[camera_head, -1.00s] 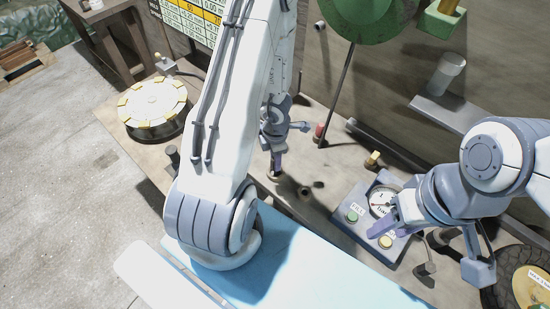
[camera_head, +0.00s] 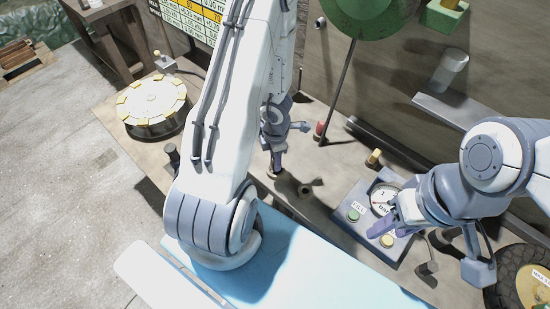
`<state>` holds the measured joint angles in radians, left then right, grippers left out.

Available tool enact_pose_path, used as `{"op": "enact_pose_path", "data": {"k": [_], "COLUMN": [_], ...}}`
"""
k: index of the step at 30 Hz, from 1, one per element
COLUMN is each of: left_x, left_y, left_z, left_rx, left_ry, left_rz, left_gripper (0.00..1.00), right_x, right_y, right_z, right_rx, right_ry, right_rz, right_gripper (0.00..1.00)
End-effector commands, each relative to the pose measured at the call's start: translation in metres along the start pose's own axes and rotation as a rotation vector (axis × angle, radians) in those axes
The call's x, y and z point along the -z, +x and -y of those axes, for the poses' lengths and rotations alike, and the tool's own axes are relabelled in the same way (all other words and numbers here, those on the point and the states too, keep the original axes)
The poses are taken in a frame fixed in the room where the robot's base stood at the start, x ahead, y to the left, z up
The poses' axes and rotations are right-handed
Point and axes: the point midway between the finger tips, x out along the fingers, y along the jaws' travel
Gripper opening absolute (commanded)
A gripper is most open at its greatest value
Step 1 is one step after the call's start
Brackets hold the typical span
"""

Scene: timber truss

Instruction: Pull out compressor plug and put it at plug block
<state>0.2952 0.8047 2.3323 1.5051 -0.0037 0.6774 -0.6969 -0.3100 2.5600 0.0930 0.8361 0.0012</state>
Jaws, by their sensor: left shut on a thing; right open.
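My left gripper (camera_head: 284,142) is low over the workbench, behind my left arm. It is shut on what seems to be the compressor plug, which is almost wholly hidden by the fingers. A small dark fitting with a round hole (camera_head: 305,190) lies on the bench just right of and below it; I cannot tell whether this is the plug block.
The panel carries a pressure gauge (camera_head: 384,199), a green button (camera_head: 353,215) and a yellow button (camera_head: 387,241). A red cylinder (camera_head: 319,129) and a brass piece (camera_head: 374,158) stand behind. A round yellow-edged disc (camera_head: 152,100) is at left, a tyre (camera_head: 512,275) at right.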

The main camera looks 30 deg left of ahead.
Motion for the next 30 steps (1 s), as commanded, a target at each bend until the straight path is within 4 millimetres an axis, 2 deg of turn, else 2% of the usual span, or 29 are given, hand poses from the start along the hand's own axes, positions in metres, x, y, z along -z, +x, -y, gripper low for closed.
{"op": "enact_pose_path", "data": {"k": [16, 17, 18, 19, 30], "left_x": [0.0, 0.0, 0.0, 0.0, 0.0], "left_y": [0.018, 0.016, 0.016, 0.016, 0.014], "left_z": [0.0, 0.0, 0.0, 0.0, 0.0], "left_rx": [0.0, 0.0, 0.0, 0.0, 0.0], "left_ry": [0.0, 0.0, 0.0, 0.0, 0.0], "left_rz": [0.0, 0.0, 0.0, 0.0, 0.0], "left_gripper": [0.0, 0.49, 0.64, 0.73, 0.73], "right_x": [-0.001, -0.001, -0.001, -0.001, -0.001], "right_y": [0.018, 0.016, 0.016, 0.016, 0.014], "right_z": [-0.001, -0.001, -0.001, -0.001, -0.001], "right_rx": [0.0, 0.0, 0.0, 0.0, 0.0], "right_ry": [0.0, 0.0, 0.0, 0.0, -0.002], "right_rz": [0.0, 0.0, 0.0, 0.0, 0.0], "right_gripper": [0.5, 0.5, 0.5, 0.5, 0.5]}}
